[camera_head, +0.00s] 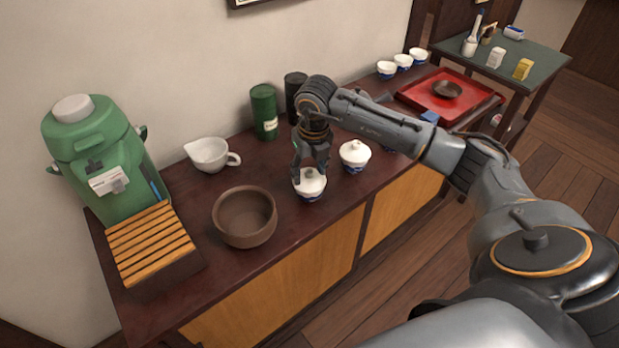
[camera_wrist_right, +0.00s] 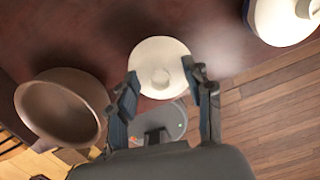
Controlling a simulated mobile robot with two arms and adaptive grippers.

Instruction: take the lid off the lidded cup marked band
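A white lidded cup (camera_head: 311,188) with blue on its lower side stands near the counter's front edge. Its round white lid (camera_wrist_right: 158,58) with a small knob shows in the wrist view. A second lidded cup (camera_head: 355,156) stands to its right, and its side and lid show at the wrist view's upper right (camera_wrist_right: 285,20). Another is mostly hidden behind my right arm. I cannot read which is marked band. My right gripper (camera_head: 310,172) is open over the nearest cup, its fingers pointing down on either side of the knob; contact is unclear. My left gripper is out of view.
A brown bowl (camera_head: 245,217) stands left of the cup, with a slatted wooden box (camera_head: 150,245) and green dispenser (camera_head: 100,150) beyond. A white spouted pitcher (camera_head: 209,155) and green canister (camera_head: 264,112) stand behind. A red tray (camera_head: 425,105) lies at right.

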